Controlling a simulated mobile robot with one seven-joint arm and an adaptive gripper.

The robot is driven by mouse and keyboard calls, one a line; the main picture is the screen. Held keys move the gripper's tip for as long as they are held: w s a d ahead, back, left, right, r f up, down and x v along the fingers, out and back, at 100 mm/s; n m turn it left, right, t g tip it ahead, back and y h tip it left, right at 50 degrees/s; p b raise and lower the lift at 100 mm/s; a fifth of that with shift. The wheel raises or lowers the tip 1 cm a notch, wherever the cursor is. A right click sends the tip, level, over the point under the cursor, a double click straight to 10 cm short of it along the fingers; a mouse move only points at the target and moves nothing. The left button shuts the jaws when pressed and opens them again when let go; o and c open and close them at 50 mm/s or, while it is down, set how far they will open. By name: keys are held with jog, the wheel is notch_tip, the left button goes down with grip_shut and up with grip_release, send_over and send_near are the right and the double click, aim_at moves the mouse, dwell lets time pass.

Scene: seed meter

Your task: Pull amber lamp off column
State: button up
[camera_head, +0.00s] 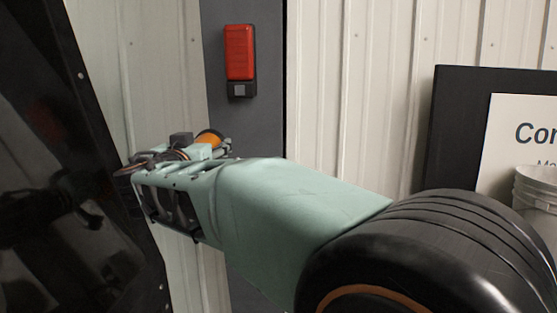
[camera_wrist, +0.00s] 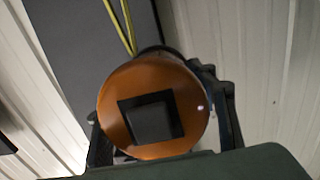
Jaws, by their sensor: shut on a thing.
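The amber lamp (camera_wrist: 150,78) is a round orange disc with a black square at its middle, large in the wrist view. In the head view only a small orange part of the lamp (camera_head: 209,137) shows past my wrist. My gripper (camera_wrist: 163,120) is shut on the lamp, with black fingers at its left and right sides. The dark grey column (camera_head: 220,100) stands behind; it fills the upper left behind the lamp in the wrist view (camera_wrist: 90,40). Whether the lamp touches the column, I cannot tell.
A red lamp-like unit (camera_head: 240,55) with a black base is on the column above my gripper. Yellow strips (camera_wrist: 121,25) run up behind the lamp. A glossy black panel (camera_head: 60,150) is at left, a framed sign (camera_head: 510,140) and white buckets (camera_head: 537,190) at right.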

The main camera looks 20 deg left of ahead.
jog(key=s+a+r+b, duration=0.2)
jog(key=s+b, duration=0.3)
jog(key=s, duration=0.3)
jog(key=shift+s+a+b, duration=0.2)
jog(key=shift+a+b, duration=0.05)
jog(key=shift+b, duration=0.05)
dwell(0.6)
